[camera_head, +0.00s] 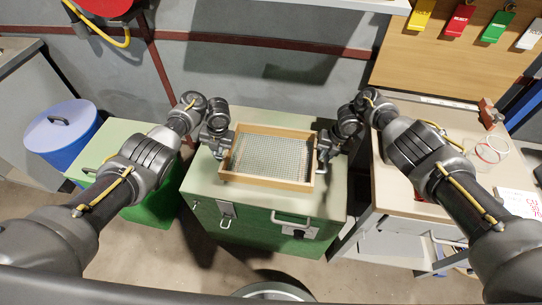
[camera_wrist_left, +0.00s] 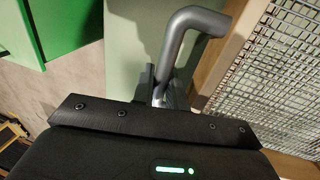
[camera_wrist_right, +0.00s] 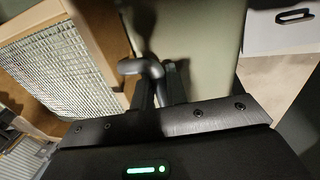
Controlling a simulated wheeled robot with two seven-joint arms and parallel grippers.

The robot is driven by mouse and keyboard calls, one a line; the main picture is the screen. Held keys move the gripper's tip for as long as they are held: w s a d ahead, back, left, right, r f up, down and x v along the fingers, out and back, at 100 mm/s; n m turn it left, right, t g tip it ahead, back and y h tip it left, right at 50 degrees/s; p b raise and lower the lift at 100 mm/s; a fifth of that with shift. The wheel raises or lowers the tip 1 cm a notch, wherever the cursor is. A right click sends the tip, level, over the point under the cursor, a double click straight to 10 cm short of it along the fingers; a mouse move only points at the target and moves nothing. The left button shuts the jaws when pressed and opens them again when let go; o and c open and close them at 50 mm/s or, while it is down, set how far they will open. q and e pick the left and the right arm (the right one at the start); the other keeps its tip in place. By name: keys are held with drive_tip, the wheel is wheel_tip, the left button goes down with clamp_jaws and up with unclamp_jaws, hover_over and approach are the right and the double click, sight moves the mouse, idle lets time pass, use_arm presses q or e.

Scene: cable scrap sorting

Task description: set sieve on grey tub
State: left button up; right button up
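The sieve (camera_head: 268,156) is a rectangular wooden frame with a wire mesh, lying level at the top of the green chest. I cannot tell whether it touches the lid. Its frame and mesh also show in the left wrist view (camera_wrist_left: 283,65) and the right wrist view (camera_wrist_right: 48,70). My left gripper (camera_head: 219,148) is at its left side, fingers closed around a grey bent handle (camera_wrist_left: 195,22). My right gripper (camera_head: 324,150) is at its right side, fingers closed around the other handle (camera_wrist_right: 140,67). A round grey rim, probably the grey tub (camera_head: 270,289), shows at the bottom edge, mostly cut off.
The green chest (camera_head: 265,207) has metal latches and a handle on its front. A workbench (camera_head: 405,190) stands at right with rings (camera_head: 490,150) and a paper. A blue bin (camera_head: 63,130) and a lower green cabinet (camera_head: 112,140) are at left. Floor shows in front.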

use_arm(q)
clamp_jaws()
use_arm(e)
clamp_jaws()
use_arm(q)
drive_tip(key=shift+r, duration=0.1)
use_arm(e)
drive_tip(key=shift+r, duration=0.1)
